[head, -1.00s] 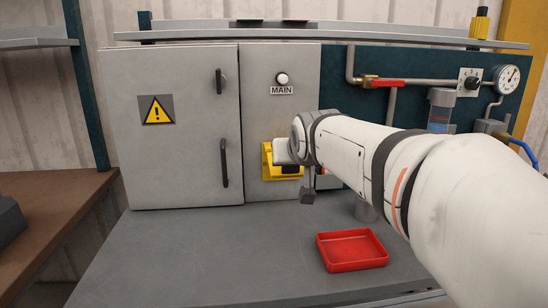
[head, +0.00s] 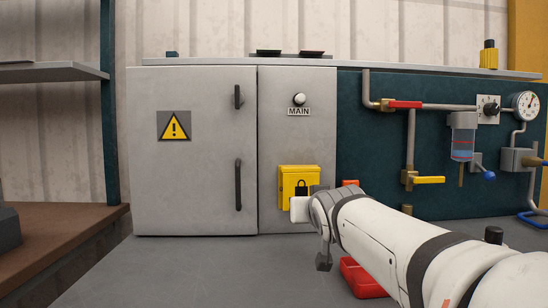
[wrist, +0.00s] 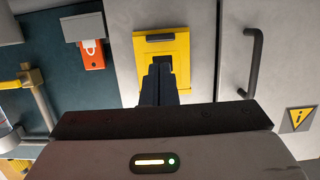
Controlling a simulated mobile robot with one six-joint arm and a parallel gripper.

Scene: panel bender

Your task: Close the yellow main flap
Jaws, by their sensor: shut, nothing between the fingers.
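The yellow main flap (head: 300,174) is on the grey panel below the MAIN lamp (head: 299,100). Its padlock-marked face shows upright and looks flat, or nearly flat, against the panel. It also shows in the wrist view (wrist: 160,46), straight ahead of my gripper. My gripper (wrist: 162,72) is shut and empty. Its dark fingertips overlap the lower part of the flap and the padlock mark in that view; I cannot tell whether they touch it.
A grey door with a dark handle (head: 238,185) is left of the flap. An orange-red lock piece (wrist: 90,52) is beside it. A red tray (head: 360,280) is partly behind my arm. Pipes with a yellow valve handle (head: 429,180) are at right. The left countertop is clear.

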